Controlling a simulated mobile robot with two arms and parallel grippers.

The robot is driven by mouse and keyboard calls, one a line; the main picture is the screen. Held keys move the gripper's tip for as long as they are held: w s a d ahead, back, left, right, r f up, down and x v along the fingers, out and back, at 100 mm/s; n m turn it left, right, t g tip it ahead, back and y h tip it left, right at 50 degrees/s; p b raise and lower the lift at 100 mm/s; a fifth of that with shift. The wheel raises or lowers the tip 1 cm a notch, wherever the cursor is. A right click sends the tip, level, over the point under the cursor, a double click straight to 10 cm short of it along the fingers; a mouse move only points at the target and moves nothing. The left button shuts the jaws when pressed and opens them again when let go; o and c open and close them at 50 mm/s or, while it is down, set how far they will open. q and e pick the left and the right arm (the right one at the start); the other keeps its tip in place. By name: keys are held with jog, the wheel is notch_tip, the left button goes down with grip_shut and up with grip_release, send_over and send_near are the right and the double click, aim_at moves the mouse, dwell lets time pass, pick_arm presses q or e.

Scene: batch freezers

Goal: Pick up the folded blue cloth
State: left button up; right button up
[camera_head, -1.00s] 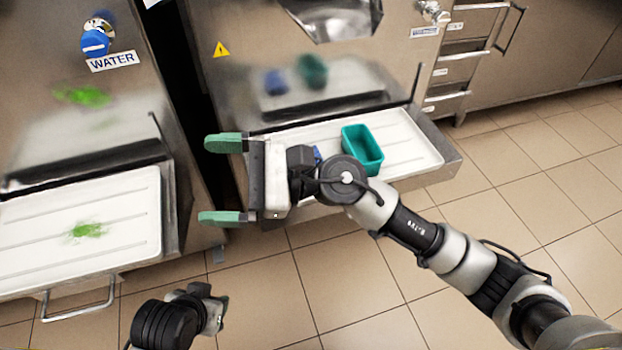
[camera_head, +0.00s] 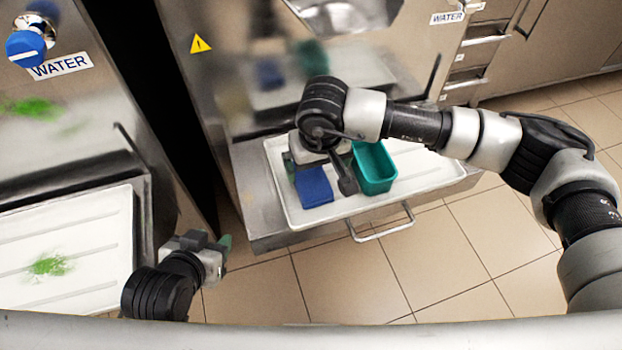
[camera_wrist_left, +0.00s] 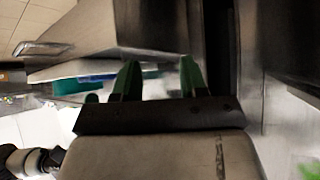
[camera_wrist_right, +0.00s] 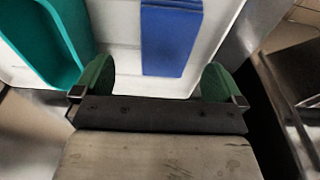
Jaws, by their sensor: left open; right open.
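The folded blue cloth (camera_head: 313,187) lies on the white tray (camera_head: 407,192) of the right-hand freezer, left of a teal bin. In the right wrist view the cloth (camera_wrist_right: 171,38) lies ahead of the right gripper (camera_wrist_right: 158,82), between the lines of its two open green fingers and apart from them. In the head view the right gripper hangs over the tray beside the cloth, its fingers mostly hidden by the wrist. My left gripper (camera_wrist_left: 156,80) is open and empty. In the head view it is low, in front of the gap between the freezers.
The teal bin (camera_head: 374,167) stands on the tray close to my right wrist. A second white tray (camera_head: 100,230) with a green smear is at the left. A metal handle (camera_head: 381,224) sticks out below the right tray. Tiled floor is clear in front.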

aim_at(311, 177)
jog(key=f, duration=0.3)
jog(key=a+f+b, duration=0.1)
jog(key=shift+w+f, duration=0.25)
jog(key=shift+f, duration=0.15)
jog(key=shift+w+f, duration=0.1)
jog(key=shift+f, duration=0.35)
jog(key=c, duration=1)
pick_arm(q)
jog(key=w+r+t, duration=0.1)
jog(key=w+d+r+t, duration=0.1)
jog(key=w+r+t+h, duration=0.1)
jog(key=shift+w+d+r+t, duration=0.15)
jog(key=shift+d+t, duration=0.1)
jog(key=shift+t, duration=0.15)
pick_arm(e)
jog(key=shift+o, duration=0.2)
jog(key=shift+r, duration=0.15)
